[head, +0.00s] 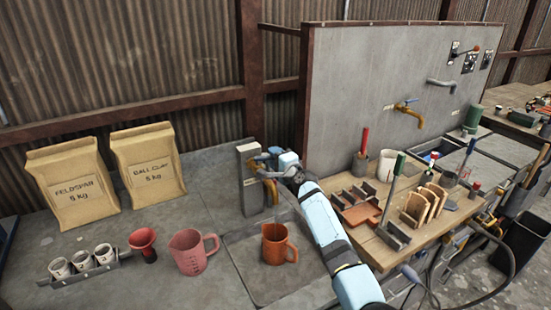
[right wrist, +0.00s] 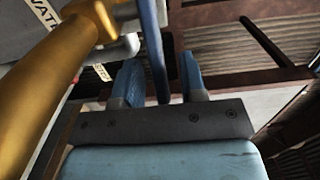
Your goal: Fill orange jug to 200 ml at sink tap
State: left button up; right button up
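The orange jug (head: 279,244) stands upright in the shallow basin (head: 246,278), handle to the right. Its water level cannot be read. A brass tap (head: 270,190) comes from a grey post (head: 248,180) above and just behind the jug. No water stream is visible. My right gripper (head: 264,158) is at the top of this tap, its arm reaching in from the lower right. In the right wrist view, its two blue fingers (right wrist: 161,75) stand apart with a blue lever (right wrist: 154,40) between them, closer to the left finger. Contact cannot be told. My left gripper is out of view.
A pink-red measuring jug (head: 190,254), a red funnel (head: 143,240) and a rack of small cups (head: 82,262) stand left of the basin. A wooden tool table (head: 440,225) is right of my arm; another brass tap (head: 408,110) is on the panel.

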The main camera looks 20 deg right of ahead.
jog(key=s+d, duration=0.2)
jog(key=s, duration=1.1)
jog(key=shift+s+b, duration=0.3)
jog(key=shift+s, duration=0.05)
jog(key=shift+d, duration=0.1)
dwell(6.2)
